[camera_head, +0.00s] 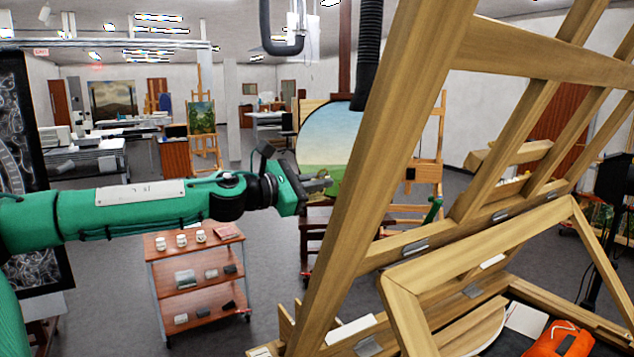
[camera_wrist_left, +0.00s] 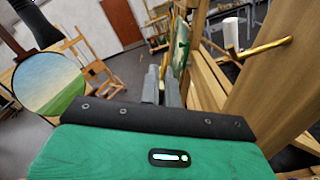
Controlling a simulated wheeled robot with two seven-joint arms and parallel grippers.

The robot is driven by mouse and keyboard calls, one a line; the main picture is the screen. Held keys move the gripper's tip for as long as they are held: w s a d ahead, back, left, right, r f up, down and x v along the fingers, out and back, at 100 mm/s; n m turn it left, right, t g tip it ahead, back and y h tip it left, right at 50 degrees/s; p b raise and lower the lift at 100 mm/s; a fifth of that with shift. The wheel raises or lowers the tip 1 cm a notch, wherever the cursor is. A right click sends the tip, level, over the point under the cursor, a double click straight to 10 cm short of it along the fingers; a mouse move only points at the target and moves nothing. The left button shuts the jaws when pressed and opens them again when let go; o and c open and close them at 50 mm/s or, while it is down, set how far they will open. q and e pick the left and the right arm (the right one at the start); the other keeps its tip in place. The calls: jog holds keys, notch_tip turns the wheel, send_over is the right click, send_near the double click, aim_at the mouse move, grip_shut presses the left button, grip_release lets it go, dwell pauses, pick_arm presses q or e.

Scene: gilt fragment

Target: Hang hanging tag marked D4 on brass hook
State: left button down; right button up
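My left gripper (camera_head: 318,184) is stretched out level, just left of a big wooden easel frame (camera_head: 395,150). In the left wrist view its two grey fingers (camera_wrist_left: 162,88) stand close together. No tag with a readable D4 shows. The hook is not visible in the head view. My right gripper is not in view.
The easel's beams (camera_head: 480,60) fill the right side, close to my left gripper. An oval landscape painting (camera_head: 325,135) stands behind the gripper. A wooden shelf cart (camera_head: 200,245) with cups stands below the arm. An orange item (camera_head: 562,340) lies at lower right.

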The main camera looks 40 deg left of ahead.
pick_arm(q)
jog(key=shift+s+d+f, duration=0.1)
jog(key=shift+s+d, duration=0.25)
jog(key=shift+d, duration=0.45)
jog(key=shift+s+d+b, duration=0.25)
jog(key=shift+d+b, duration=0.05)
jog(key=shift+d, duration=0.25)
jog(key=shift+s+d+b, duration=0.2)
jog(key=shift+d+b, duration=0.05)
jog(key=shift+d, duration=0.25)
jog(key=shift+s+d+f+b, duration=0.1)
jog(key=shift+s+d+b, duration=0.25)
jog(key=shift+d, duration=0.25)
jog(key=shift+s+d+f+b, duration=0.1)
jog(key=shift+s+d+b, duration=0.1)
jog(key=shift+d+b, duration=0.35)
jog(key=shift+d+f, duration=0.1)
jog(key=shift+f, duration=0.1)
jog(key=shift+f+b, duration=0.2)
jog(key=shift+b, duration=0.35)
jog(key=shift+s+d+f+n+b, duration=0.1)
jog(key=shift+d+f+n+b, duration=0.15)
jog(key=shift+n, duration=0.4)
jog(key=shift+s+d+f+n+b, duration=0.15)
jog(key=shift+d+n, duration=0.1)
jog(key=shift+n, duration=0.4)
jog(key=shift+d+f+n, duration=0.15)
jog(key=shift+d+n, duration=0.05)
jog(key=shift+n, duration=0.6)
jog(key=shift+b, duration=0.3)
